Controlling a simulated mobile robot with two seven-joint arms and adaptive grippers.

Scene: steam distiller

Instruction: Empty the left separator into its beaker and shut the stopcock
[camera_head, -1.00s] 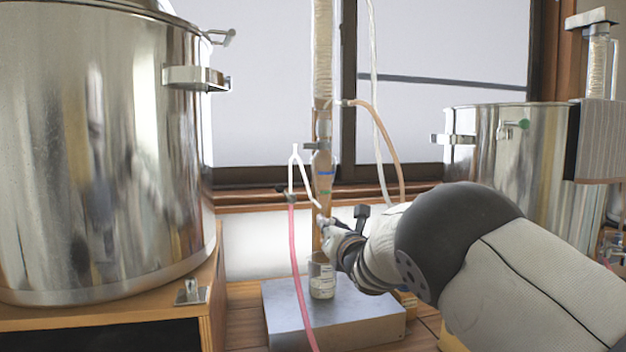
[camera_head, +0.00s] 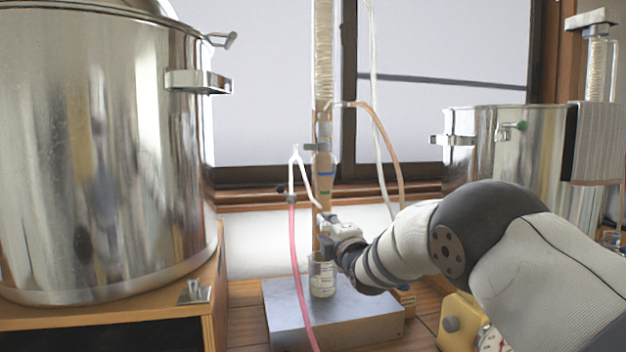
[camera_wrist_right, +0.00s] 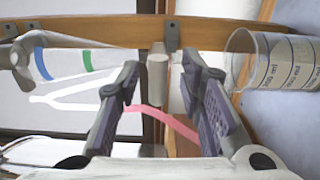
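The left separator (camera_head: 323,178) is a clear upright tube with blue and green bands on a wooden support. Its bands also show at the left of the right wrist view (camera_wrist_right: 42,62). Its beaker (camera_head: 322,281) stands below on a grey metal block (camera_head: 350,318), and its markings show in the right wrist view (camera_wrist_right: 285,62). My right gripper (camera_head: 328,224) is at the tube's lower end, above the beaker. In the right wrist view its fingers (camera_wrist_right: 163,98) are apart, with the pale stopcock handle (camera_wrist_right: 157,72) in the gap between their tips. My left gripper is out of view.
A large steel pot (camera_head: 105,150) on a wooden stand fills the left. Another pot (camera_head: 500,150) stands at the right. A pink hose (camera_head: 296,265) hangs just left of the beaker. A yellow item (camera_head: 458,318) is below my right arm.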

